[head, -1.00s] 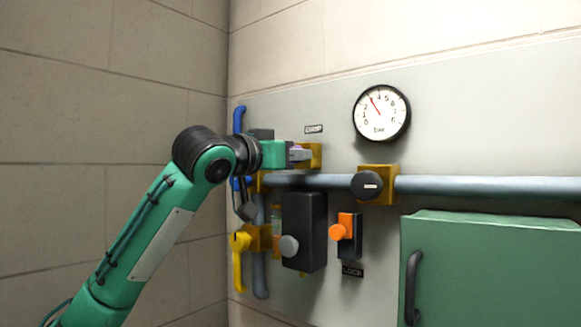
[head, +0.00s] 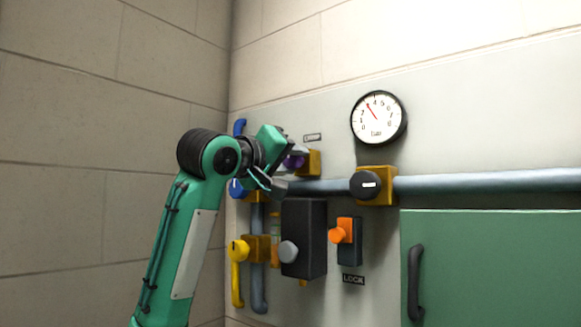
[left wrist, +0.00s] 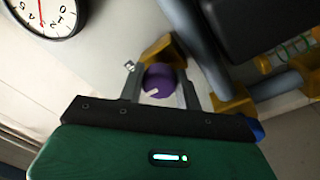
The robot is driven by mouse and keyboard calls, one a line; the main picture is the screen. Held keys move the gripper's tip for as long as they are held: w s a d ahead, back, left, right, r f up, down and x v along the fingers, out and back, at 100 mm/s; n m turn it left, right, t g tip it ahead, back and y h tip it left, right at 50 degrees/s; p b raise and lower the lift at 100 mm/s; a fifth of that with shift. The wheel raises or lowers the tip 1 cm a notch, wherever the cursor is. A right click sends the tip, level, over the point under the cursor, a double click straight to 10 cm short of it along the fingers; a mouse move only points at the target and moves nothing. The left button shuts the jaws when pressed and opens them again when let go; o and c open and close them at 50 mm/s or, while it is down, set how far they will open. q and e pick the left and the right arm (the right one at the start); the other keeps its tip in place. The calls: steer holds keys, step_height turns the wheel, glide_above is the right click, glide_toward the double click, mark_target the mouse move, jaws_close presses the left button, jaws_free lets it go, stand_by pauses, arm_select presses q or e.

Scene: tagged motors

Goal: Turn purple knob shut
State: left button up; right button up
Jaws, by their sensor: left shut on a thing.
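The purple knob (head: 293,161) sits on a yellow valve block on the grey panel, partly hidden behind my left gripper in the head view. In the left wrist view the round purple knob (left wrist: 161,81), with a white mark on its face, lies between the two grey fingers. My left gripper (head: 290,152) is shut on the knob and tilted. The same gripper (left wrist: 160,88) shows from behind in the wrist view. My right gripper is in neither view.
A gauge (head: 379,118) hangs on the panel. A black knob (head: 366,185) sits on the grey pipe (head: 480,181).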

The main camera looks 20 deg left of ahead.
arm_select(q)
steer(key=shift+a+r+n, duration=0.1)
steer(key=shift+r+n, duration=0.1)
steer(key=shift+n, duration=0.1)
stand_by(0.4)
steer(key=o, duration=1)
steer(key=shift+c, duration=0.2)
steer(key=shift+f, duration=0.1)
steer(key=shift+s+f+b, duration=0.15)
steer(key=shift+s+b, duration=0.15)
steer(key=shift+b, duration=0.1)
steer(key=b+v, duration=0.5)
steer(key=v, duration=0.8)
steer(key=shift+b, duration=0.3)
steer(key=shift+a, duration=0.1)
